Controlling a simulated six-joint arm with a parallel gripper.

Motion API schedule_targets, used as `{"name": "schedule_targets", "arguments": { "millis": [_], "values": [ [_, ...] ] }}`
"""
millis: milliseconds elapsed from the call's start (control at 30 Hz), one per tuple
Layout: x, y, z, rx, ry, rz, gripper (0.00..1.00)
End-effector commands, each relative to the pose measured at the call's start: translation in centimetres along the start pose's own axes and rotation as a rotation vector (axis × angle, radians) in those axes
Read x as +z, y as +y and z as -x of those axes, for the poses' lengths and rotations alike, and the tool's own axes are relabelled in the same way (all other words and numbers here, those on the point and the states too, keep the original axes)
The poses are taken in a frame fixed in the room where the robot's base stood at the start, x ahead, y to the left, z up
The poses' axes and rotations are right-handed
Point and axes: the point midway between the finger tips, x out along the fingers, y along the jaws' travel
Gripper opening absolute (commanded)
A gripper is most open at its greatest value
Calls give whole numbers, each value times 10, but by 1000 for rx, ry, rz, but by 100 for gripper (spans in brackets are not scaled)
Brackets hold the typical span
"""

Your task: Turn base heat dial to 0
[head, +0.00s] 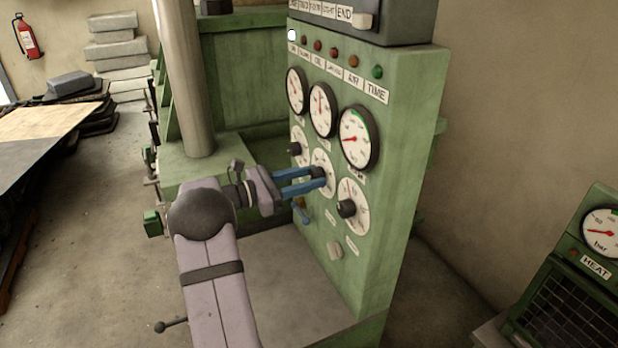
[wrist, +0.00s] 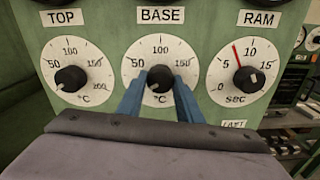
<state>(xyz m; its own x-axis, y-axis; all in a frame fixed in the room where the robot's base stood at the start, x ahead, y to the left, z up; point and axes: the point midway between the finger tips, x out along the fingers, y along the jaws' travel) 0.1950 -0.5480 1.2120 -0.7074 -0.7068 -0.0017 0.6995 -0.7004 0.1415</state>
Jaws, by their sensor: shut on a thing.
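The BASE heat dial (wrist: 160,52) is the middle white dial in the wrist view, marked in °C with 50, 100 and 150 visible. Its black knob (wrist: 160,76) sits between the blue fingers of my gripper (wrist: 159,88), which is shut on it. A pale mark on the knob faces down and slightly left. The fingers hide the dial's lower left and lower right, so the 0 mark is hidden. In the head view my gripper (head: 318,178) reaches the middle lower dial (head: 322,159) on the green panel.
The TOP dial (wrist: 71,50) is on the left, and the RAM dial (wrist: 242,50) in seconds is on the right, each with a black knob. Gauges (head: 357,137) sit above.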

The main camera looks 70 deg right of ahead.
Motion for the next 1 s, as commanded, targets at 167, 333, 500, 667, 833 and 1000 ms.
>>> {"name": "schedule_targets", "arguments": {
  "millis": [167, 333, 500, 667, 833, 1000],
  "values": [
    [0, 0, 0, 0, 0, 2, 51],
    [0, 0, 0, 0, 0, 1, 51],
    [-1, 0, 5, 1, 0, 0, 51],
    [-3, 0, 22, 4, 0, -2, 51],
    [-4, 0, 46, 3, 0, -1, 51],
    [-2, 0, 65, 2, 0, 0, 51]
  ]
}}
